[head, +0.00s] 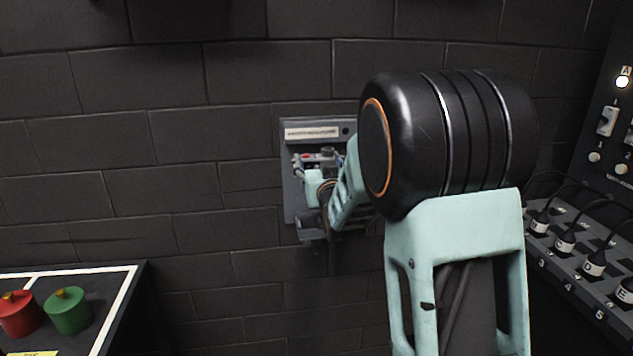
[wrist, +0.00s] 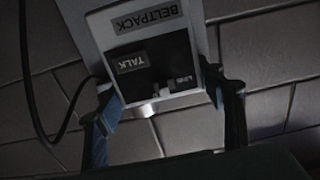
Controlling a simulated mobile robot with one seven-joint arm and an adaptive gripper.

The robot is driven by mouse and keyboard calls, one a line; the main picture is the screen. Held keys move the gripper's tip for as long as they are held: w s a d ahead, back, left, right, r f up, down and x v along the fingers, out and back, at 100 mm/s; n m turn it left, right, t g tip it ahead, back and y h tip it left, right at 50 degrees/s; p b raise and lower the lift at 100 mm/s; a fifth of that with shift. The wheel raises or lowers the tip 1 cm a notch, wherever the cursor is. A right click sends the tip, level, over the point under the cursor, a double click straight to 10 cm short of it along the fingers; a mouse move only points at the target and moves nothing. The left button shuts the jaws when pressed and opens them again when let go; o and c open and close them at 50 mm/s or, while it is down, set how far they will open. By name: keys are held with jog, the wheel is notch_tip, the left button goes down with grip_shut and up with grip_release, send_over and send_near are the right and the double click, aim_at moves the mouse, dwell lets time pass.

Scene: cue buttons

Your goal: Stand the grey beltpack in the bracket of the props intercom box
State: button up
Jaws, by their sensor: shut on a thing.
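The props intercom box (head: 295,212) is a grey plate on the dark block wall, with a pale label strip at its top. My gripper (head: 316,186) is in front of it and covers much of its middle and right side. The grey beltpack (head: 327,158) shows in the head view as a small top with a red spot and a knob. In the wrist view the beltpack (wrist: 152,68) has a dark face marked TALK, between my fingers (wrist: 165,98). My gripper is shut on it. The bracket is hard to make out, so I cannot tell if the beltpack sits in it.
A black table (head: 120,300) with a white line holds red (head: 18,315) and green (head: 69,311) buttons at lower left. A panel with switches (head: 607,120) and a grey unit with cabled plugs (head: 565,243) stand at right. A dark cable (wrist: 70,105) hangs left in the wrist view.

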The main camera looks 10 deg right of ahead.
jog(key=shift+w+b, duration=0.6)
jog(key=shift+b, duration=0.05)
jog(key=shift+f+b, duration=0.75)
jog(key=shift+f, duration=2.2)
jog(key=shift+r, duration=0.1)
jog(key=shift+s+b, duration=0.1)
jog(key=shift+b, duration=0.45)
jog(key=shift+f+b, duration=1)
jog(key=shift+b, duration=1.1)
jog(key=shift+f+b, duration=1.75)
jog(key=shift+b, duration=0.05)
